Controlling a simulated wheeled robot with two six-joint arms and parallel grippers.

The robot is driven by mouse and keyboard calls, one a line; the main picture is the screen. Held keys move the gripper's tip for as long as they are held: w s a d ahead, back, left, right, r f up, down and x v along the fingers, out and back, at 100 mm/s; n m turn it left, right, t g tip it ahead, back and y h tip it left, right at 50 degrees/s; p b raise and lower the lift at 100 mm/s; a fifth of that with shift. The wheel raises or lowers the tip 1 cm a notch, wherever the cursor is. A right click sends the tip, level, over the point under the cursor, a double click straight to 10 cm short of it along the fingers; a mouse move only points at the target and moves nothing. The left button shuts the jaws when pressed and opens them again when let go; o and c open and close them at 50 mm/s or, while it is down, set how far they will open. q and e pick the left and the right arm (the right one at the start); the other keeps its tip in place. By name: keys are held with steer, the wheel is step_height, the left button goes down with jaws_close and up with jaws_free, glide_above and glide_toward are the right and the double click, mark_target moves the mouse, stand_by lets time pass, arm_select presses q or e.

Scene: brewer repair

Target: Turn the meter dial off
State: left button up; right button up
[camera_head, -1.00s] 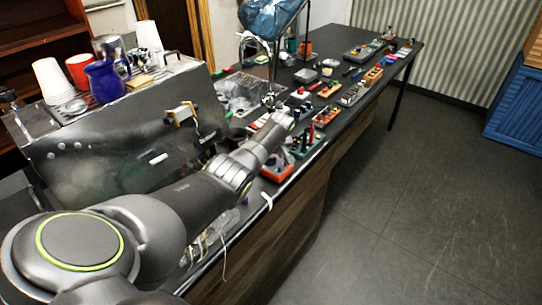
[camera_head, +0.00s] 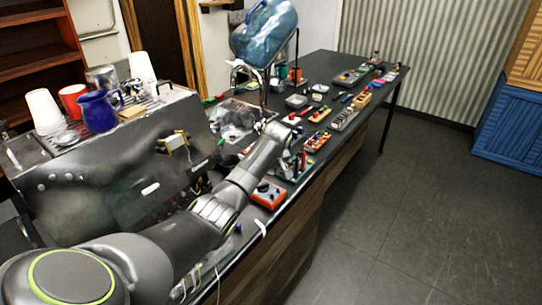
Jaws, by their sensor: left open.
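The orange meter (camera_head: 269,194) lies on the dark counter near its front edge, in the middle of the head view. Its small dark dial (camera_head: 264,187) shows on top, but its setting is too small to read. My left arm reaches in from the lower left and passes just left of the meter. My left gripper (camera_head: 272,129) is at the arm's far end, beyond the meter and apart from it. It is open, and I see nothing held in it. My right gripper is not in view.
A large metal brewer (camera_head: 110,170) stands left of my arm, with cups and a blue pitcher (camera_head: 99,111) on top. Several tool and part trays (camera_head: 344,118) line the counter beyond. The floor at right is clear.

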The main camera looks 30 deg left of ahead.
arm_select(q)
steer(key=b+v, duration=0.2)
steer(key=v, duration=0.7)
steer(key=shift+r, duration=0.4)
steer(key=shift+s+d, duration=0.1)
